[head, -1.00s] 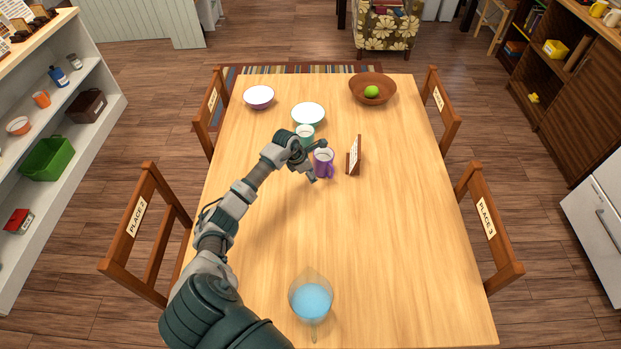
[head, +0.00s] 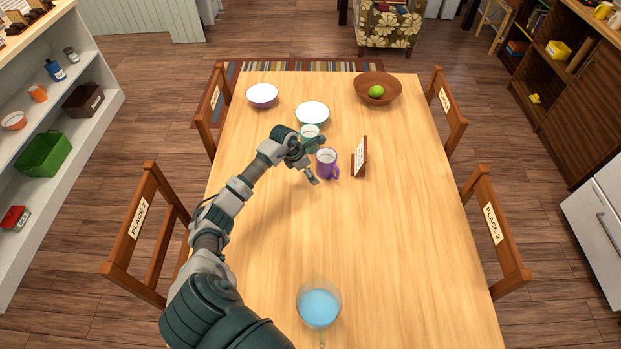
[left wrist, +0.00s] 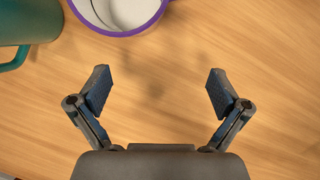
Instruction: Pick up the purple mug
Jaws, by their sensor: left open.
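The purple mug (head: 327,165) stands upright on the wooden table, its handle toward the right in the head view. My left gripper (head: 314,161) is open and empty, just left of the mug. In the left wrist view, the mug's purple rim and pale inside (left wrist: 120,14) are cut off by the top edge, left of centre. It lies beyond the open fingers (left wrist: 160,90), with bare table between them. My right gripper is not in view.
A teal mug (head: 309,133) stands close behind the purple one; it also shows in the left wrist view (left wrist: 28,22). A sign stand (head: 360,158) is to the right. Bowls sit farther back. A jug of blue liquid (head: 319,305) stands at the near end. The table's near right is clear.

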